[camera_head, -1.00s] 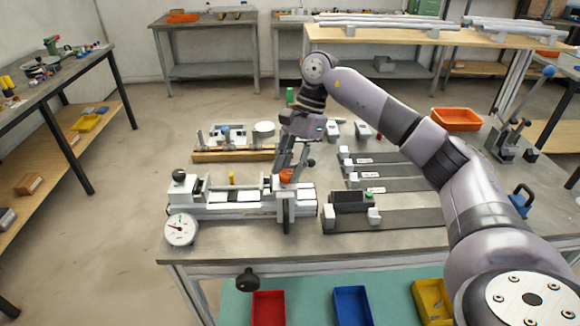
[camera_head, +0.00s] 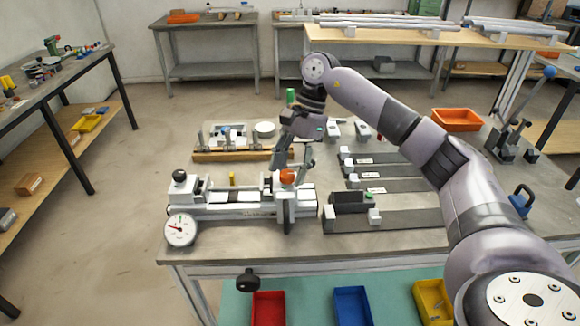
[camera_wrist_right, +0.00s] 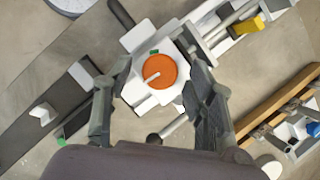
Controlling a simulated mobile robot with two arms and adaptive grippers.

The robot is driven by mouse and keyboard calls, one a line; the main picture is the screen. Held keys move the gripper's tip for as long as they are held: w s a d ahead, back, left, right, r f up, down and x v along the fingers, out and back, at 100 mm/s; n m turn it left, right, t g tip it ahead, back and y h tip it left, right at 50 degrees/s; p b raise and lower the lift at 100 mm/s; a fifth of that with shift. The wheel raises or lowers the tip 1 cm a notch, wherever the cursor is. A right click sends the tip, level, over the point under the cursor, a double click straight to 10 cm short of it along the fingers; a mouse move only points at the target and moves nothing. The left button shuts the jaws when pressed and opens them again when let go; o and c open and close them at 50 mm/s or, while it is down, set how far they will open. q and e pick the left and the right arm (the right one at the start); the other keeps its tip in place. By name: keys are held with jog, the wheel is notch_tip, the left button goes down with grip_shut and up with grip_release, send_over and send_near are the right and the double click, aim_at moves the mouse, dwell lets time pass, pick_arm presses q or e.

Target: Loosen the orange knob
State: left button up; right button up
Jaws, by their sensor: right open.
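The orange knob (camera_head: 287,176) sits on top of the white and grey jig (camera_head: 240,204) on the metal table. In the right wrist view the knob (camera_wrist_right: 156,71) is a round orange disc with a pale pointer line, and a small green mark lies beside it. My right gripper (camera_head: 292,163) is just above the knob. Its fingers (camera_wrist_right: 158,100) are spread wide on either side of the knob, apart from it, with nothing held. My left gripper is not in view.
A round dial gauge (camera_head: 181,229) stands at the jig's front left. Dark flat rails (camera_head: 395,217) lie to the right. A wooden rack (camera_head: 225,156) is behind the jig. An orange tray (camera_head: 457,119) stands at the back right. Red (camera_head: 269,308) and blue (camera_head: 352,306) bins sit in front, below.

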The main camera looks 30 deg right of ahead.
jog(key=shift+r, duration=0.1)
jog(key=v, duration=1.1)
jog(key=shift+d+r, duration=0.2)
jog(key=shift+r, duration=0.15)
jog(key=shift+f, duration=0.1)
